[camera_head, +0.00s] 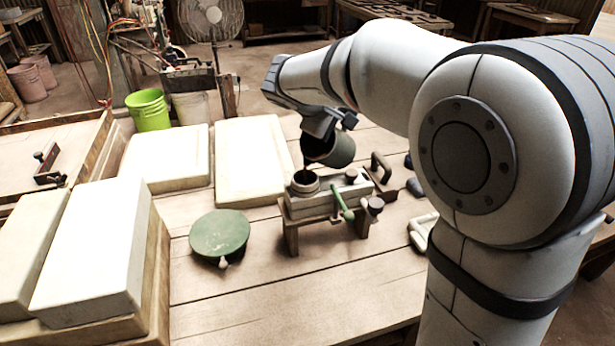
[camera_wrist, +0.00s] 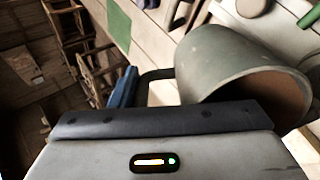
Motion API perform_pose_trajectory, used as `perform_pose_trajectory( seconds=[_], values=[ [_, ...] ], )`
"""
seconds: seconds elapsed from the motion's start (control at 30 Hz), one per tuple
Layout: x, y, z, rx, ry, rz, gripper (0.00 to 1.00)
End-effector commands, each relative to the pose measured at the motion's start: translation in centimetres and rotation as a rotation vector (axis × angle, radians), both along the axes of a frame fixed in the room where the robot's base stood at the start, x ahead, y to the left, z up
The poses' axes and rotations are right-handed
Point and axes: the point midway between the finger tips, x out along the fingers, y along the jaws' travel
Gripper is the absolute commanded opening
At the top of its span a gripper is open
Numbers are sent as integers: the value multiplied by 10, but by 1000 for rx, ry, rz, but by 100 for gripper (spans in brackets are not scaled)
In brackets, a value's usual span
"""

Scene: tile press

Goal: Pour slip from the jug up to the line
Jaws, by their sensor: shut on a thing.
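The grey-green jug (camera_head: 340,151) is in my gripper (camera_head: 328,124), tipped steeply with its mouth down and to the left. A thin dark streak runs from its lip down towards the round collar (camera_head: 305,183) on top of the press (camera_head: 325,201). The jug is above the collar and apart from it. The collar's inside looks dark; no fill line or level can be made out. In the wrist view the jug (camera_wrist: 232,60) shows large, with its open mouth to the lower right and its handle (camera_wrist: 152,76) to the left.
The press stands on a wooden stand, with a green-handled lever (camera_head: 343,203) in front. A green round disc (camera_head: 219,234) lies to its left. Pale slabs (camera_head: 262,160) stand behind and left. A dark-handled tool (camera_head: 380,168) is right of the press. The front table boards are clear.

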Motion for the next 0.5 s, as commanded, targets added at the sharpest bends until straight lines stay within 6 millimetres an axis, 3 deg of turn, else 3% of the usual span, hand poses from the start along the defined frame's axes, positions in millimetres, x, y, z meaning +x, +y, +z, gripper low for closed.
perform_pose_trajectory(
  seconds=[0.5],
  values=[
    [-2, 1, 3, -20, -26, 1, 0]
  ],
)
